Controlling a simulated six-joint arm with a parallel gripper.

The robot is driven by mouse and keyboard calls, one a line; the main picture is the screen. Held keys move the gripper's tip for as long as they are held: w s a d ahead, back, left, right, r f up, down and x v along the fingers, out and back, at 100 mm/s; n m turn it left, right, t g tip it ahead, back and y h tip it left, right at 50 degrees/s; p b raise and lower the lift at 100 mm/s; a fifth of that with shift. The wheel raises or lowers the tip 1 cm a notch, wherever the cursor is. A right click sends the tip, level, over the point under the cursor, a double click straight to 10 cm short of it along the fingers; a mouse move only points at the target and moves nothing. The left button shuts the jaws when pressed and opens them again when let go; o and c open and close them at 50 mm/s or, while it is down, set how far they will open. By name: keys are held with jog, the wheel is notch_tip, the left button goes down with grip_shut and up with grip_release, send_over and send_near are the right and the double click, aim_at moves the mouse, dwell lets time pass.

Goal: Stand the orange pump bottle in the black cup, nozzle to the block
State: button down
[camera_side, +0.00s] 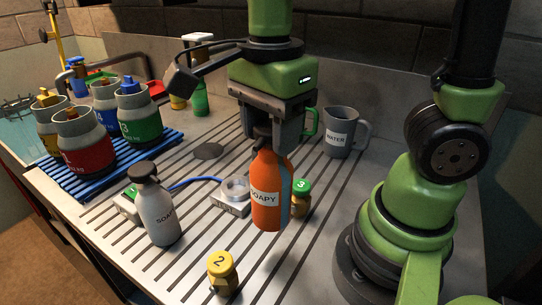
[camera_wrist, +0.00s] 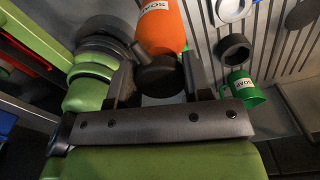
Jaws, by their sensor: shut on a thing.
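The orange pump bottle (camera_side: 267,205), labelled SOAPY, hangs upright below my gripper (camera_side: 272,135) in the side view. My gripper is shut on its dark pump head, which mostly hides between the fingers. A dark open ring (camera_wrist: 234,48) in the wrist view may be the black cup's rim; no black cup shows clearly in the side view. A pale block with a round ring (camera_side: 232,197) stands left of the bottle.
A grey SOAPY bottle (camera_side: 158,212), a yellow weight marked 2 (camera_side: 222,272) and a green-topped one marked 3 (camera_side: 301,198) stand nearby. A grey WATER mug (camera_side: 340,135) is behind. Several coloured pots stand on a blue rack (camera_side: 110,178) at left.

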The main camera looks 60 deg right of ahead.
jog(key=w+d+r, duration=0.1)
jog(key=w+d, duration=0.6)
jog(key=d, duration=0.4)
jog(key=w+d, duration=0.7)
jog(key=d, duration=0.3)
notch_tip(320, 180, down, 10)
jog(key=d, duration=0.1)
jog(key=shift+d+r+m, duration=0.15)
jog(key=shift+m, duration=0.25)
jog(key=shift+f, duration=0.2)
jog(key=c, duration=0.5)
grip_release()
jog(key=shift+c, duration=0.2)
jog(key=shift+r, duration=0.15)
